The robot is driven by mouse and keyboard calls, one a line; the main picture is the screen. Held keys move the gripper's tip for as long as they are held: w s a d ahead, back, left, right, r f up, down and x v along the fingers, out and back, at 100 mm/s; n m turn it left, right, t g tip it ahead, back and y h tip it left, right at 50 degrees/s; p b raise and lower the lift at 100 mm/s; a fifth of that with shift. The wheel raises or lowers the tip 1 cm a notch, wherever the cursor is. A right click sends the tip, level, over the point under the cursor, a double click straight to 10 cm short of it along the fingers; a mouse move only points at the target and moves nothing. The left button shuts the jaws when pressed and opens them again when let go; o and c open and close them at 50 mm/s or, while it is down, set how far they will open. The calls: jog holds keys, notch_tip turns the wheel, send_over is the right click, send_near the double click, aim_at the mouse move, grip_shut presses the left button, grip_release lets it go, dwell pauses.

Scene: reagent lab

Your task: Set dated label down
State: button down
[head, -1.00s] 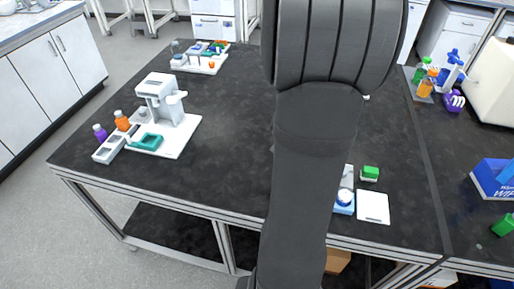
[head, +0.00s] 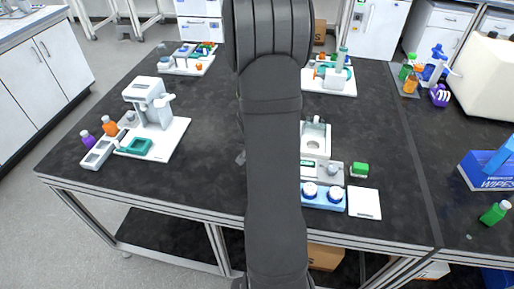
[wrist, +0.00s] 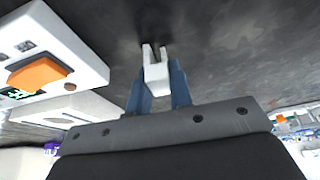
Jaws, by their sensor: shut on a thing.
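My gripper (wrist: 159,88) shows in the wrist view with its two blue fingers closed on a small white piece (wrist: 156,72). This piece has two short prongs pointing away from me. I take it to be the dated label, but no writing can be read on it. Dark bench surface lies beyond it; whether it touches the bench I cannot tell. In the head view my arm hides the gripper and the held piece.
In the head view, a white device on a board (head: 173,137) stands left on the black bench (head: 205,180). Right of my arm are a balance (head: 314,140), blue rack (head: 322,201), green-capped item (head: 360,169) and white square (head: 364,205). A white tray (head: 342,87) stands behind.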

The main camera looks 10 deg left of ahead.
jog(key=c, duration=1.7)
grip_release()
jog(key=shift+f, duration=0.2)
jog(key=shift+c, duration=0.2)
jog(key=o, duration=0.4)
jog(key=shift+o, duration=0.2)
jog(key=shift+r, duration=0.1)
jog(key=v, duration=1.1)
jog(key=shift+o, duration=0.5)
jog(key=shift+s+r, duration=0.15)
jog(key=shift+r, duration=0.45)
